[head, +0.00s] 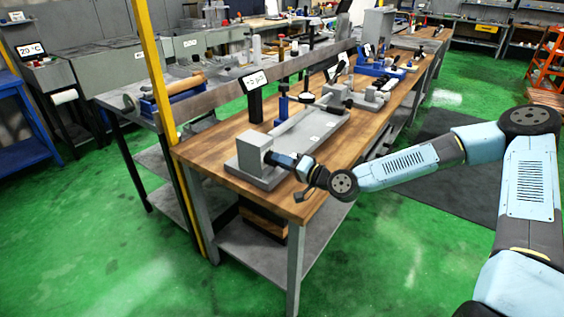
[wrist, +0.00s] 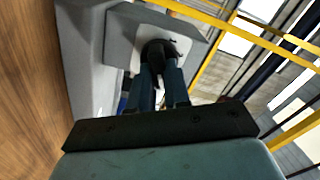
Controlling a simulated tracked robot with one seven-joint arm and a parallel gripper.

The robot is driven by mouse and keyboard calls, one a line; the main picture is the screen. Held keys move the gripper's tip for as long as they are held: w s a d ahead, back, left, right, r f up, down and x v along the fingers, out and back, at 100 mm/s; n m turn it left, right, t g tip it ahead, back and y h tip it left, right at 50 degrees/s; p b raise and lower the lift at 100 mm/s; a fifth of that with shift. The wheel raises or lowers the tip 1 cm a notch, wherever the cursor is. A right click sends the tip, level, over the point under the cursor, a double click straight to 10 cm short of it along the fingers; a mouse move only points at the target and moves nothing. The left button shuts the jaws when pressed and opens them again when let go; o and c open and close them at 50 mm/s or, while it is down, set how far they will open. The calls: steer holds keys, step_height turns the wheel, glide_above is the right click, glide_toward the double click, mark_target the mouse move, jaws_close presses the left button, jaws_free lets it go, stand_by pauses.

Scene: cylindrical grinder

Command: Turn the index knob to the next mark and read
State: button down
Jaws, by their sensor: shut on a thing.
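The index knob (wrist: 158,54) is a dark round knob on a pale plate on the end face of a grey headstock block (wrist: 120,35). In the head view the headstock (head: 253,150) stands at the near end of a grey bench fixture (head: 300,140). My gripper (wrist: 160,75) is shut on the knob, its two dark fingers on either side of it. In the head view my gripper (head: 275,158) reaches the headstock's right side, and the knob is hidden there. The marks on the plate are too small to read.
The fixture sits on a wooden workbench (head: 215,150). A small display on a black stand (head: 254,100) and a dial gauge (head: 306,97) stand behind it. A yellow post (head: 155,70) rises at the bench's left. Green floor (head: 400,270) is open in front.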

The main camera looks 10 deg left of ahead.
steer(key=shift+w+d+f+m, duration=0.1)
steer(key=shift+w+f+m, duration=0.05)
steer(key=shift+m, duration=0.45)
steer(key=c, duration=1.1)
jaws_free()
steer(key=shift+d, duration=0.1)
steer(key=v, duration=1.3)
steer(key=shift+s+d+f, duration=0.1)
steer(key=shift+s+d, duration=0.15)
